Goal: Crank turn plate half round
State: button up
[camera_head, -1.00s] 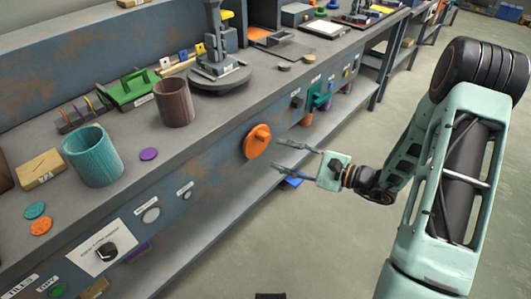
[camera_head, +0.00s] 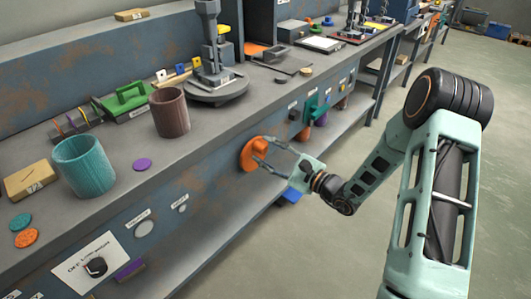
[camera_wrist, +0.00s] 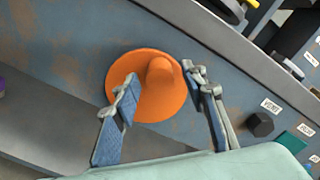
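The orange crank (camera_head: 248,160) is a round disc with a raised handle on the bench's front panel. In the wrist view the disc (camera_wrist: 150,108) faces me, its rounded handle (camera_wrist: 160,70) right of centre. My gripper (camera_head: 264,151) is open in front of the crank. In the wrist view its fingers (camera_wrist: 164,84) lie on either side of the handle, with a gap visible at each side; I cannot tell whether they touch the disc. The likely turn plate is the grey round plate (camera_head: 222,91) on the bench top above, under a grey column.
A brown cup (camera_head: 170,113) and a teal cup (camera_head: 84,168) stand on the bench top (camera_head: 120,185). A black knob (camera_head: 96,266) is lower left on the panel. Teal and black controls (camera_head: 309,108) sit right of the crank.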

jog(key=shift+w+a, duration=0.2)
grip_shut()
